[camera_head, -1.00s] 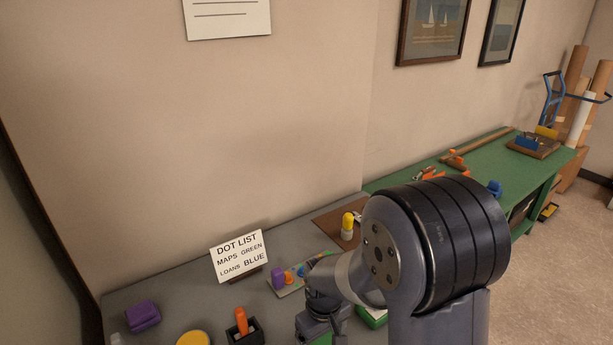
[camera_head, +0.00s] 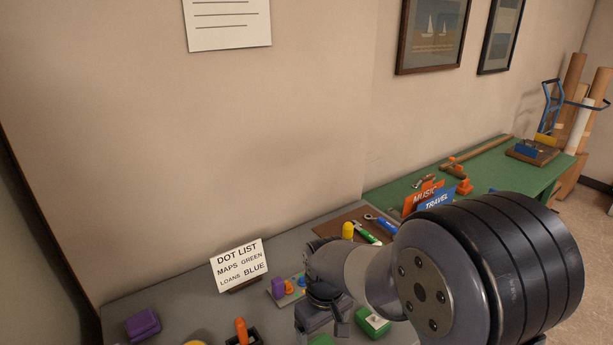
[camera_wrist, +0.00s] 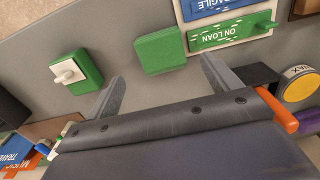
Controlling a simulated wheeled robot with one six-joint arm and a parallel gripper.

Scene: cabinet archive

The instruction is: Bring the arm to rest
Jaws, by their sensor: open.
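My gripper (camera_wrist: 165,85) is open in the wrist view, its two fingers apart with nothing between them. It points down over the grey desk (camera_wrist: 130,30). A plain green block (camera_wrist: 160,50) lies just beyond the fingertips and looks clear of them. In the head view my arm reaches in from the lower right, and the wrist hangs low over the desk. The fingertips are hard to make out there.
A green box with a white top piece (camera_head: 373,322) stands beside the wrist. A "DOT LIST" sign (camera_head: 240,265), a purple block (camera_head: 143,325) and an orange-handled tool (camera_head: 241,330) stand left. The "ON LOAN" plate (camera_wrist: 232,33) and a yellow tin (camera_wrist: 298,85) are close by.

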